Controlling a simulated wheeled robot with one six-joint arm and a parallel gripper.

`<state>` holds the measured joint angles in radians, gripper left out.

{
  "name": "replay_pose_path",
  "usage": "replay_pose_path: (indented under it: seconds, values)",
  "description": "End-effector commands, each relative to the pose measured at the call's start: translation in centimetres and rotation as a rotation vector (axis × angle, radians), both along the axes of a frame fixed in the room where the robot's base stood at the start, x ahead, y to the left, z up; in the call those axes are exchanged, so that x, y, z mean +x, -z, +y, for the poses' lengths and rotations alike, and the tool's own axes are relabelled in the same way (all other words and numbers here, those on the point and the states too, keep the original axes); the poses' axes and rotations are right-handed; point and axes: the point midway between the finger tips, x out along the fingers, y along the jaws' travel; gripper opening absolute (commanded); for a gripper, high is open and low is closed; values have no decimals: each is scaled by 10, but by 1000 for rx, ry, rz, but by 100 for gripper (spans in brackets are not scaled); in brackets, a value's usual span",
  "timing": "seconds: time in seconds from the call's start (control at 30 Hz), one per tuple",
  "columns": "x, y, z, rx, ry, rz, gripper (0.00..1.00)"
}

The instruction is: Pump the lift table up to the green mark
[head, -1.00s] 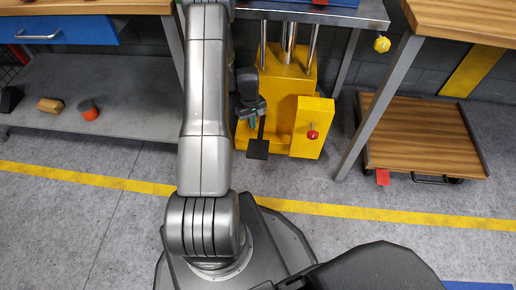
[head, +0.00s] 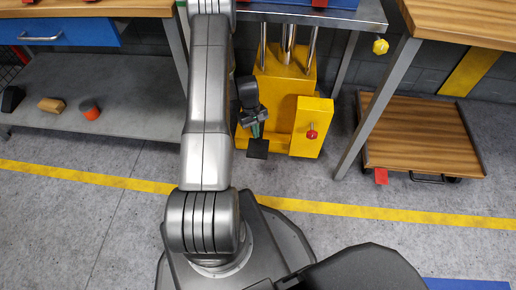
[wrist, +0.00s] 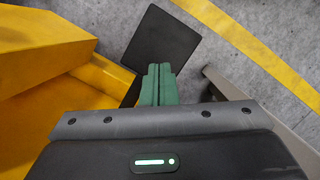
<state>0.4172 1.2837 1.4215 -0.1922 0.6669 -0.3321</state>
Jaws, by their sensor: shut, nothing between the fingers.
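The lift table has a yellow base (head: 285,77), shiny upright rods and a grey top (head: 345,14), cut off by the upper edge of the head view. A black square foot pedal (head: 257,149) sticks out low at the front of the base. It also shows in the wrist view (wrist: 161,40). My gripper (head: 257,132) is just above and behind the pedal plate. Its green fingers (wrist: 158,70) are shut and empty, and they overlap the pedal's near side in the wrist view. I cannot tell whether they touch it. I cannot make out a green mark.
A yellow box (head: 311,115) with a red knob (head: 312,134) stands right of the pedal. A workbench leg (head: 378,105) and a low wooden cart (head: 425,137) are further right. A grey shelf (head: 130,95) is at left. The floor in front is clear, crossed by a yellow line.

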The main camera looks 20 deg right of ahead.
Motion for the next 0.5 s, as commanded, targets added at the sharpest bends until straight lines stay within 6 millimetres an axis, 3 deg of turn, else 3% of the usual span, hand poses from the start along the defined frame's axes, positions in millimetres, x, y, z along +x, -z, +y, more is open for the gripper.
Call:
replay_pose_path:
  seconds: [0.3,0.5]
  values:
    - [-10,42,-1,1,0,1,0]
    - [-14,54,-1,0,0,0,0]
